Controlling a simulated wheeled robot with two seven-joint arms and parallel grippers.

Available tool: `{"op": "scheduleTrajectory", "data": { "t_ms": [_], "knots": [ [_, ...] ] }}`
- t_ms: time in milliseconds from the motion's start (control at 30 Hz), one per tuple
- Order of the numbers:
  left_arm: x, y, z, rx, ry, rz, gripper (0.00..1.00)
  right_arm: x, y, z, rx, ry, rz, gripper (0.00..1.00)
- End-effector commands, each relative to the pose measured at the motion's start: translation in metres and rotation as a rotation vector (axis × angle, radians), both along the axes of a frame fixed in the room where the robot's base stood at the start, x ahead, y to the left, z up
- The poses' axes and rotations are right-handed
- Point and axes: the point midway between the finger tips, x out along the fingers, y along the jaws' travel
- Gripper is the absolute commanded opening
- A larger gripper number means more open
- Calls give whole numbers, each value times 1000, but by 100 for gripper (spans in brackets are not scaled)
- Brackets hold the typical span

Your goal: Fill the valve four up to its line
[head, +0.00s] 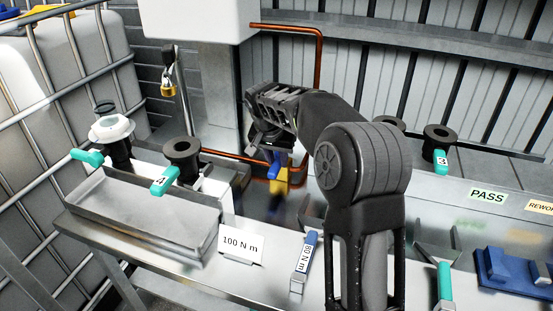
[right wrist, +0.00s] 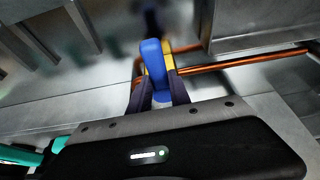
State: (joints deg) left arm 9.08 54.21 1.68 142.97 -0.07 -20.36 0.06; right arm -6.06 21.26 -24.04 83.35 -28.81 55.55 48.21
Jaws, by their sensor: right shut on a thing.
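Valve four (head: 182,152) is a black round fitting with a teal handle marked 4 (head: 164,181), standing at the metal tray on the left. My right gripper (head: 270,145) is to the right of it, by the copper pipe. It is shut on a blue lever (head: 275,166), which also shows between the fingers in the right wrist view (right wrist: 154,62). A yellow part (right wrist: 169,60) shows just behind the lever at the copper pipe (right wrist: 235,64). I cannot make out a fill line or any liquid level in valve four. My left gripper is out of view.
A second black valve with a white cup (head: 112,128) stands left of valve four. A 100 N m card (head: 241,243) and a blue-and-white labelled tool (head: 304,262) lie at the front. Valve three (head: 438,139) and a blue block (head: 512,272) are at the right.

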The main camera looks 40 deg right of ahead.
Motion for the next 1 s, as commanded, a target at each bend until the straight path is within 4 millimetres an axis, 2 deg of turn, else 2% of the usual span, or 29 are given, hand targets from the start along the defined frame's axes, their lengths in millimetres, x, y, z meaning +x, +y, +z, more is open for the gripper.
{"op": "scheduleTrajectory", "data": {
  "t_ms": [233, 500, 533, 800, 1000],
  "knots": [
    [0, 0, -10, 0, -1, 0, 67, -5, -5, 0, 0, -3, 161, 0],
    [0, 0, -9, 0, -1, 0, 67, -5, -5, 0, -1, -2, 173, 0],
    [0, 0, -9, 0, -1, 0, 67, -5, -4, 0, -1, -2, 173, 25],
    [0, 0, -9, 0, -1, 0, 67, -5, -5, 0, 0, -1, 173, 45],
    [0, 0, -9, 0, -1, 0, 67, -5, -5, 0, 0, -1, 171, 45]
  ]
}}
